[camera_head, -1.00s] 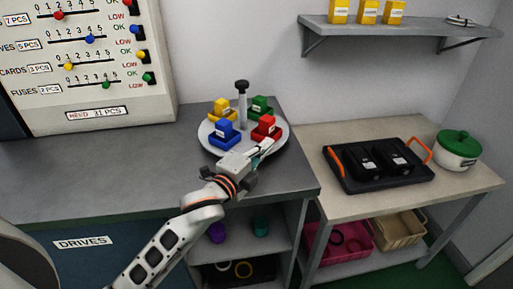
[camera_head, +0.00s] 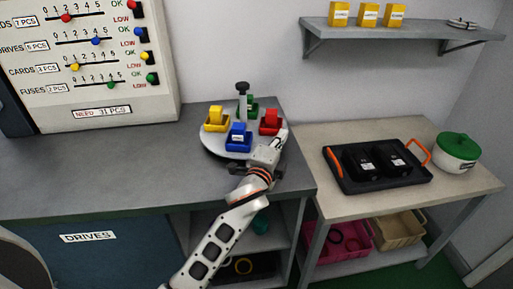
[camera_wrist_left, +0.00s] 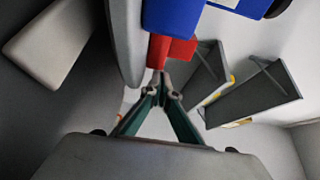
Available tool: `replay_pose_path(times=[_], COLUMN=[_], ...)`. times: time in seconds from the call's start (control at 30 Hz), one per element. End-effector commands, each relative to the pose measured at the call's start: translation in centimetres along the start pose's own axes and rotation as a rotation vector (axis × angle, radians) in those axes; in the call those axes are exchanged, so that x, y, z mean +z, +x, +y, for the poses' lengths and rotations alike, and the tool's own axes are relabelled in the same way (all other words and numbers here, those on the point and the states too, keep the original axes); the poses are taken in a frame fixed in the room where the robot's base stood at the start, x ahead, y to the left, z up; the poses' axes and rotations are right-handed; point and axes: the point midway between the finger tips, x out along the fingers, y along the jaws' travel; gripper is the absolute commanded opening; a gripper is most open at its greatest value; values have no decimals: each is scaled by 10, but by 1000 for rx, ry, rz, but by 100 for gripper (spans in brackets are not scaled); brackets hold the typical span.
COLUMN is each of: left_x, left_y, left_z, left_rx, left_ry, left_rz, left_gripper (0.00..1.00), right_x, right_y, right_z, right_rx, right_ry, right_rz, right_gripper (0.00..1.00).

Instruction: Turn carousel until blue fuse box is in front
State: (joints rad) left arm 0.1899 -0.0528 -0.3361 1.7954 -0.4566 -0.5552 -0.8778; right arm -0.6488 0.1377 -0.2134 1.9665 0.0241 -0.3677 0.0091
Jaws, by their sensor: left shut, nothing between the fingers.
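The carousel (camera_head: 209,145) is a round grey turntable with a dark-knobbed centre post (camera_head: 242,90) on the grey bench. The blue fuse box (camera_head: 238,141) is at its near side, facing me. The yellow box (camera_head: 215,121) is at the left, the red box (camera_head: 270,124) at the right, and the green box (camera_head: 252,105) at the back, partly behind the post. My left gripper (camera_head: 281,136) is shut and empty at the carousel's right front edge, just below the red box. In the left wrist view, its fingertips (camera_wrist_left: 160,88) meet close to the red box (camera_wrist_left: 180,48); contact is unclear.
A wooden-topped table (camera_head: 316,150) at the right holds a black tray (camera_head: 350,186) and a green-lidded pot (camera_head: 455,160). A wall shelf (camera_head: 425,32) carries yellow boxes. A slider panel (camera_head: 95,60) stands back left. The bench left of the carousel is clear.

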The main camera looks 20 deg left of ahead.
Motion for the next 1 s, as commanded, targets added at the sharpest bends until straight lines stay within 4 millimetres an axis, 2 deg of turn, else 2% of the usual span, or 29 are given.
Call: replay_pose_path(times=[0.5, 1.0], left_x=[-3, -3], left_y=[30, 39], left_z=[-1, 0], left_rx=[-1, 0], left_ry=[1, 0], left_rz=[-18, -17], left_gripper=[0, 0], right_x=[2, 0], right_y=[-1, -2], right_z=[1, 1], right_rx=[0, 1], right_ry=[-2, -2], right_rz=[-6, -5], right_gripper=[40, 40])
